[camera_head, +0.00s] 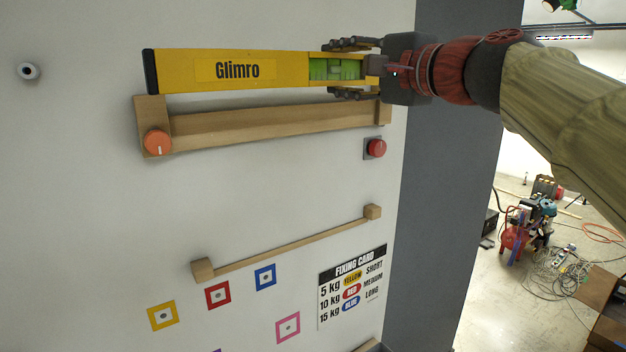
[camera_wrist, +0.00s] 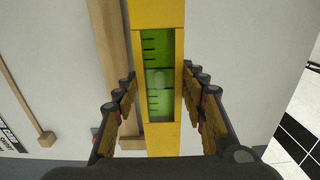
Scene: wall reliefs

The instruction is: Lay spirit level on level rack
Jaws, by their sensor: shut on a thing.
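The yellow spirit level (camera_head: 236,70), marked "Glimro", has a black left end and a green vial near its right end. My gripper (camera_head: 352,68) is shut on it around the vial; the wrist view shows the fingers (camera_wrist: 163,112) on both sides of the level (camera_wrist: 161,15). The level lies nearly level, along the top of the wooden level rack (camera_head: 270,122). Its lower edge meets the rack's left end block in the picture; I cannot tell whether they touch. The rack's right end is partly hidden behind my fingers.
An orange knob (camera_head: 158,143) sits at the rack's left end, and a red button (camera_head: 375,148) is below its right end. A thinner wooden rail (camera_head: 290,247) slants lower on the wall, above coloured squares and a fixing card (camera_head: 351,287). A grey pillar (camera_head: 436,200) stands right.

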